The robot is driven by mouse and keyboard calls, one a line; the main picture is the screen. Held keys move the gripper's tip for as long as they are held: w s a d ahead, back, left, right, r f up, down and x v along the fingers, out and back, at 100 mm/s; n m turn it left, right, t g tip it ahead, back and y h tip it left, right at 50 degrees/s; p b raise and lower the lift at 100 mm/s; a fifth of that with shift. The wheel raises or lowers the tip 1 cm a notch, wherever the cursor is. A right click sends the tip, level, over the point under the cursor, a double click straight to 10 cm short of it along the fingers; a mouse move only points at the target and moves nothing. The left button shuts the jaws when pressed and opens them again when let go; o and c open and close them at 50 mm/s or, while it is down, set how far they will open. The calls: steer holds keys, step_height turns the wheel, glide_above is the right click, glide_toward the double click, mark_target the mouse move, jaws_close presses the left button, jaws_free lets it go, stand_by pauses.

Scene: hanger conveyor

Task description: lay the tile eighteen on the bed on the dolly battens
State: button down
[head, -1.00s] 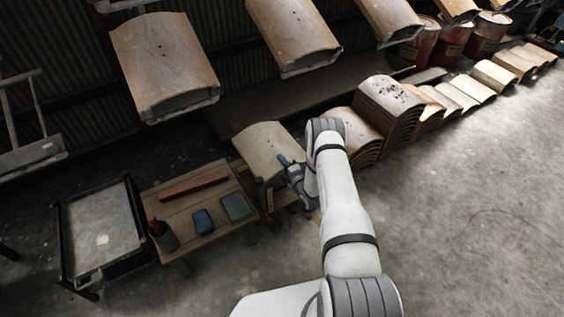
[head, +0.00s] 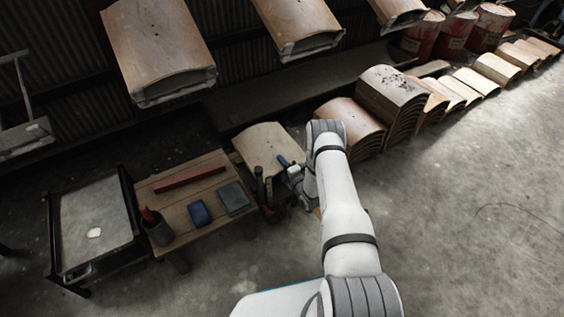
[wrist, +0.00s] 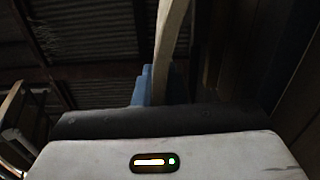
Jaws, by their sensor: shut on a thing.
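My gripper (head: 290,166), with blue fingers, is shut on the edge of a pale, curved tile (head: 262,143). It holds the tile at the right end of the wooden bench, in front of the arched stacks. No number can be read on the tile. In the wrist view a blue finger (wrist: 141,86) touches a pale strip, the tile's edge (wrist: 172,32). A low black-framed cart with a grey top (head: 95,218) stands at the left and may be the dolly. I see no battens on it.
The wooden bench (head: 178,215) carries a red bar (head: 190,177), a blue block (head: 199,213), a grey-green block (head: 234,198) and a dark pot (head: 158,232). Brown tiles (head: 160,45) hang overhead. Stacked tiles (head: 392,98) and red drums (head: 455,32) stand behind. The floor at right is clear.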

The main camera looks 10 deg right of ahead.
steer(key=shift+w+f+b, duration=0.1)
steer(key=shift+f+b, duration=1.6)
steer(key=shift+f, duration=0.5)
steer(key=c, duration=1.5)
jaws_free()
steer(key=shift+o, duration=0.5)
steer(key=shift+s+f, duration=0.2)
steer(key=shift+f, duration=0.1)
steer(key=p+v, duration=0.1)
steer(key=v, duration=0.1)
steer(key=p+v, duration=0.1)
steer(key=v, duration=0.2)
steer(key=p+v, duration=0.1)
steer(key=v, duration=0.1)
steer(key=shift+s+d+r, duration=0.1)
steer(key=shift+r, duration=0.2)
steer(key=shift+s, duration=0.15)
steer(key=shift+f, duration=0.1)
